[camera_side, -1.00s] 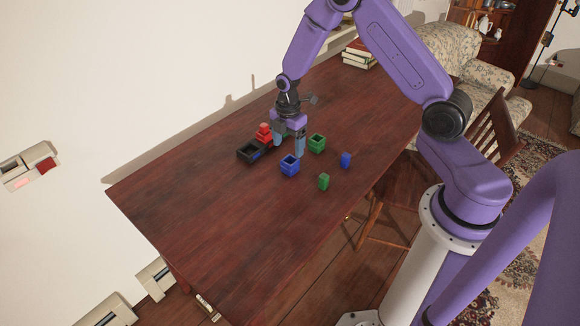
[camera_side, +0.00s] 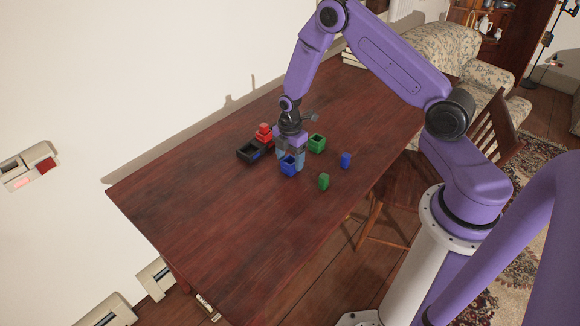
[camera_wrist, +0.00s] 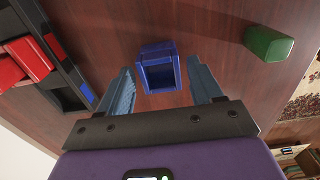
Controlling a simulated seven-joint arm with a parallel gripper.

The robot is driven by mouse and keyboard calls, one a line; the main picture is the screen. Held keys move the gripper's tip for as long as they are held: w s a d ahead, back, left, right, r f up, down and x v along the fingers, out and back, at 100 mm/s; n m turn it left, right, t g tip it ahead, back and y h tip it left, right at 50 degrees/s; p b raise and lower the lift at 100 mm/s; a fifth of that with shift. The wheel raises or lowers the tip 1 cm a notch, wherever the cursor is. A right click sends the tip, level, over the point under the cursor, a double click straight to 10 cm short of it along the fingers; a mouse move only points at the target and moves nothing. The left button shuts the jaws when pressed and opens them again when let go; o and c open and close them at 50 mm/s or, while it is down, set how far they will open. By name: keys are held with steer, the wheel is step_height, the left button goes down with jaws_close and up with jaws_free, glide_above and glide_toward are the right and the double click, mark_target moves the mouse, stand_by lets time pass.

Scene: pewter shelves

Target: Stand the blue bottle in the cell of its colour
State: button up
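No piece has a clear bottle shape. A blue square piece with a dark hollow top (camera_side: 289,166) stands on the table, and it also shows in the wrist view (camera_wrist: 158,68). My gripper (camera_wrist: 160,82) is open, with one finger on each side of this piece and gaps between. In the side view the fingers (camera_side: 290,158) are low and partly hidden by it. A smaller plain blue block (camera_side: 346,160) stands to the right. A black tray with cells (camera_side: 246,153) lies to the left. A blue patch (camera_wrist: 87,93) shows on it in the wrist view.
Red pieces (camera_side: 264,130) are at the tray. A green hollow-topped box (camera_side: 317,143) stands close behind right of my gripper, and a small green block (camera_side: 323,181) in front right. The wrist view shows one green piece (camera_wrist: 268,44). The table's left part is clear.

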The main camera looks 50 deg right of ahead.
steer(key=c, duration=0.9)
steer(key=shift+r, duration=0.15)
